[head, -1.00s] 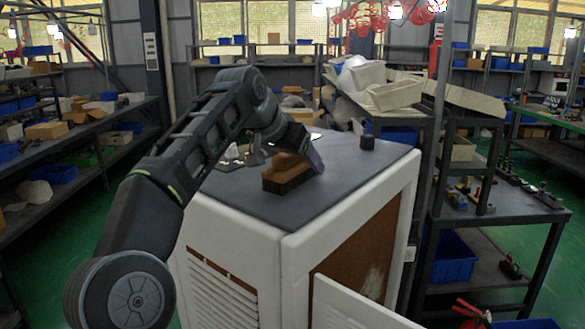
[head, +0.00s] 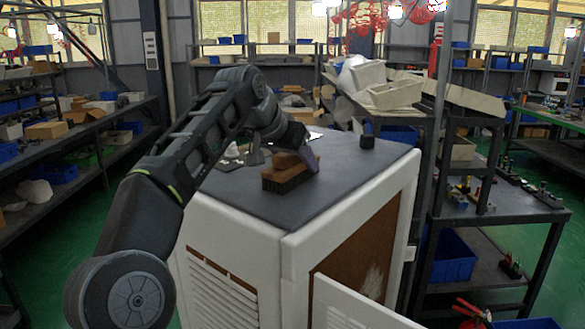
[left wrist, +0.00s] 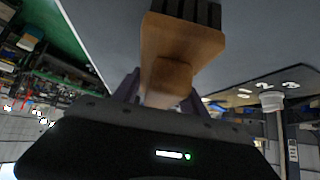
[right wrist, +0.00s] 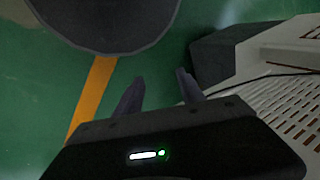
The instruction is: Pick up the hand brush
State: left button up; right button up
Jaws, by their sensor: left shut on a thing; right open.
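The hand brush (head: 287,178) has a brown wooden body and handle and dark bristles. It is bristles down on the dark grey top of the white cabinet (head: 330,205), with no clear gap under it in the head view. My left gripper (head: 306,160) is shut on its handle. In the left wrist view, the brush (left wrist: 180,42) extends away from the gripper (left wrist: 165,88), with a finger on each side of the handle. My right gripper (right wrist: 160,92) is open and empty, seen only in the right wrist view, above the green floor.
A small black object (head: 367,136) stands at the back of the cabinet top. The front of the top is bare. The cabinet's white door (head: 355,307) stands open at the front. A dark shelf unit (head: 480,212) with a blue bin (head: 452,258) stands close on the right.

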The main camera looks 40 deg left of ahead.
pick_arm(q)
jog(key=c, duration=0.6)
jog(key=shift+r, duration=0.1)
notch_tip(320, 180, up, 10)
jog(key=p, duration=0.6)
